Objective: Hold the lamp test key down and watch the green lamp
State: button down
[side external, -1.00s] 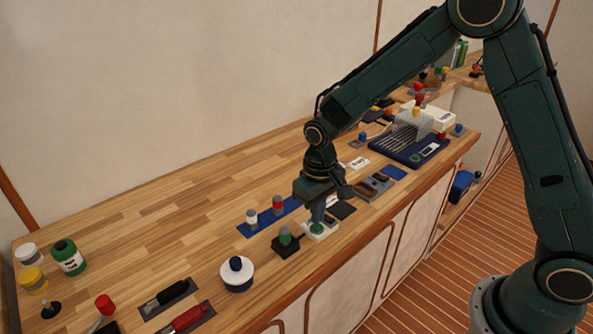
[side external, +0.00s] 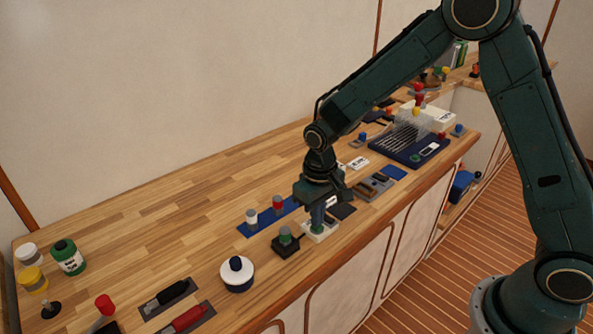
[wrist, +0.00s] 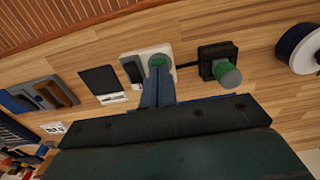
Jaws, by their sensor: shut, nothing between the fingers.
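The lamp test key is a green round button (wrist: 158,60) on a pale base plate (wrist: 138,52), with a dark grey block beside the button. In the side view the pale base (side external: 325,235) sits near the bench's front edge. My gripper (side external: 317,222) points down over it, shut and empty. In the wrist view its closed fingertips (wrist: 158,76) are at the green button and cover part of it. I cannot tell how far the button is pressed. The green lamp (side external: 285,234) stands on a black base beside the key; it also shows in the wrist view (wrist: 228,74). No clear glow shows on it.
A blue mat (side external: 262,224) with small capped bottles lies behind. A dark pad (side external: 342,211) and a grey tray (side external: 373,187) lie right of the key. The left-rear bench top is clear.

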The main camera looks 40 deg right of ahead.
jog(key=shift+f, duration=0.55)
dwell(1.6)
jog(key=shift+r, duration=2.45)
jog(key=shift+r, duration=0.2)
jog(key=shift+s+d+r, duration=0.1)
jog(key=shift+r, duration=0.1)
jog(key=s+d+r+t, duration=0.2)
jog(key=s+d+r, duration=0.1)
jog(key=s+r, duration=0.55)
jog(key=s+d+r+t, duration=0.2)
jog(key=s+d+r, duration=0.1)
jog(key=s+r, duration=0.5)
jog(key=s+d+r+t, duration=0.1)
jog(key=s, duration=0.6)
jog(key=shift+d+r+t, duration=0.15)
jog(key=shift+r+t, duration=0.15)
